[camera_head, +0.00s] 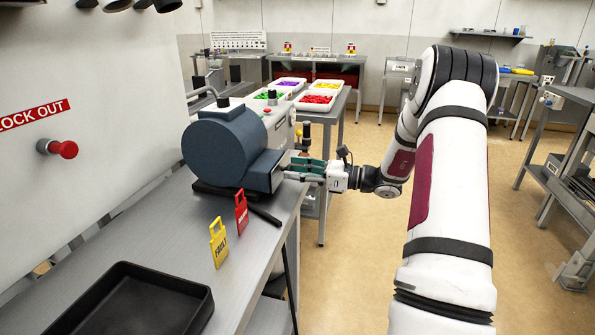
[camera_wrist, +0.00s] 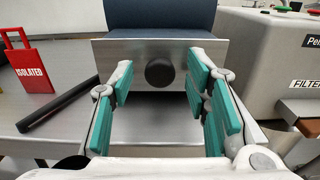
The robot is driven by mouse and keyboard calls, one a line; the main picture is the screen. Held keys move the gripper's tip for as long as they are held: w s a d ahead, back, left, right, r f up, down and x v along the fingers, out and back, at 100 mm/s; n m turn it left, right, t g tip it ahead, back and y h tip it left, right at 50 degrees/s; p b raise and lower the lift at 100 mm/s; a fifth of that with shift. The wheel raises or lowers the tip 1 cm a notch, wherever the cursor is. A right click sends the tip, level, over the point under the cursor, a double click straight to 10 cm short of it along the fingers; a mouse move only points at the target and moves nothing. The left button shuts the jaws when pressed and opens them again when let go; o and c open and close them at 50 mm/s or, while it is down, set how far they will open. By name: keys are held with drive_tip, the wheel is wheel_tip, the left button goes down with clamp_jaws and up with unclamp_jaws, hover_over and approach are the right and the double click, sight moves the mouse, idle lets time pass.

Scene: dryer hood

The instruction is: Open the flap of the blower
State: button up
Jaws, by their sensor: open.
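The blower (camera_head: 224,148) is a dark blue rounded housing on the metal bench, left of my arm in the head view. Its flap (camera_wrist: 112,52) is a flat grey metal plate below the blue housing in the wrist view, with a round black knob (camera_wrist: 159,71) at its middle. The flap looks closed. My gripper (camera_head: 300,165) faces the blower's outlet end, its teal-padded fingers spread. In the wrist view the open fingers stand left and right of the knob with gaps on both sides. Whether the fingertips reach past the knob in depth is unclear.
A red tag (camera_head: 242,213), a yellow tag (camera_head: 219,245) and a black bar (camera_wrist: 58,103) are on the bench left of the gripper. A black tray (camera_head: 135,305) lies nearer. A grey unit (camera_wrist: 275,60) stands close on the right in the wrist view.

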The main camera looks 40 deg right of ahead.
clamp_jaws()
